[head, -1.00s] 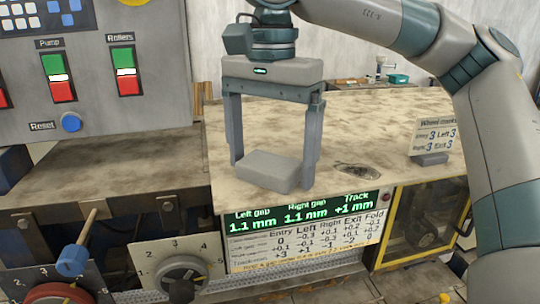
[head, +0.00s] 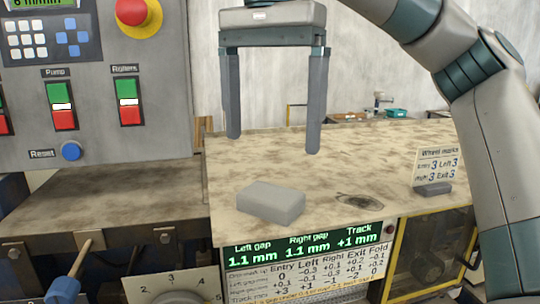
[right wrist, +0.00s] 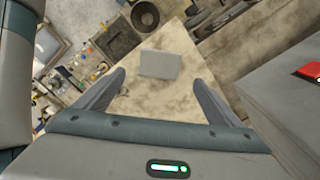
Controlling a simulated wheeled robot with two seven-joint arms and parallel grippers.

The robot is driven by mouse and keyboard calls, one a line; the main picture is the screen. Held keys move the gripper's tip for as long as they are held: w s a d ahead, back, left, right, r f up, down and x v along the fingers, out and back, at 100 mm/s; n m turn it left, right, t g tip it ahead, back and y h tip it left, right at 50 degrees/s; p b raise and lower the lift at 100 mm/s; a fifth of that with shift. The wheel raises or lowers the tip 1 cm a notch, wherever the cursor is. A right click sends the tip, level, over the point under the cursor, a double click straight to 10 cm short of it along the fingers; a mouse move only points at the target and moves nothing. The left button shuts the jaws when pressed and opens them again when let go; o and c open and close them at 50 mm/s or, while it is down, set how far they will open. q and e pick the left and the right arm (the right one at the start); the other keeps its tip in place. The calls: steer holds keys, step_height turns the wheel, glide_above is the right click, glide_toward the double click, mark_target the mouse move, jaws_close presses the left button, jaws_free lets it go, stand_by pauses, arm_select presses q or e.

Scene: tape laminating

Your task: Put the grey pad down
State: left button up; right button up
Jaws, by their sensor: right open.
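The grey pad (head: 270,202) lies flat on the worn beige table top (head: 330,160), near its front edge above the gap display. It also shows in the right wrist view (right wrist: 160,64), beyond my fingertips. My right gripper (head: 273,143) is open and empty. It hangs above and behind the pad in the head view, clear of it, with its fingers pointing down. In the right wrist view its two fingers (right wrist: 160,82) are wide apart with nothing between them. My left gripper is in neither view.
A wheel marks card (head: 437,166) on a dark base stands at the right of the table top. A dark worn patch (head: 358,200) lies right of the pad. The control panel (head: 95,90) with switches rises at the left. The gap display (head: 305,243) is below the front edge.

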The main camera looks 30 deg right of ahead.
step_height(320, 180, up, 2)
steer(key=shift+r, duration=0.2)
stand_by(0.8)
